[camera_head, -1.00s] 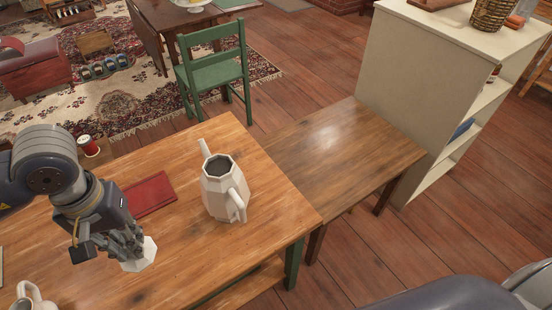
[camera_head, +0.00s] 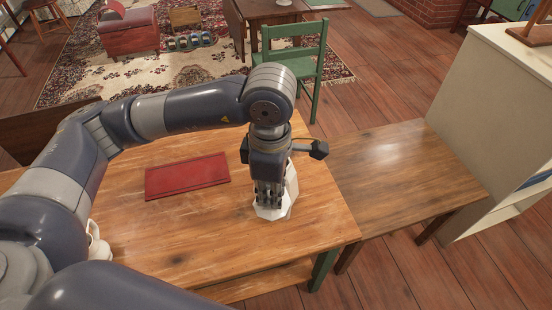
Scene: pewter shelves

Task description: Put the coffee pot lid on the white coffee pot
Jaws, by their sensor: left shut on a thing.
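My left gripper (camera_head: 268,190) points down near the right end of the wooden table, shut on the white faceted coffee pot lid (camera_head: 272,212). The lid shows below the fingertips. The white coffee pot (camera_head: 292,181) stands at the same spot, mostly hidden behind my gripper and wrist; only a strip of its right side shows. The lid overlaps the pot in the picture, but I cannot tell whether they touch or how high the lid is. My right gripper is out of view.
A flat red book (camera_head: 187,176) lies on the wooden table (camera_head: 200,245) left of the pot. A white jug (camera_head: 97,242) is partly hidden by my left arm. A lower side table (camera_head: 400,165) adjoins on the right. A green chair (camera_head: 295,60) stands behind.

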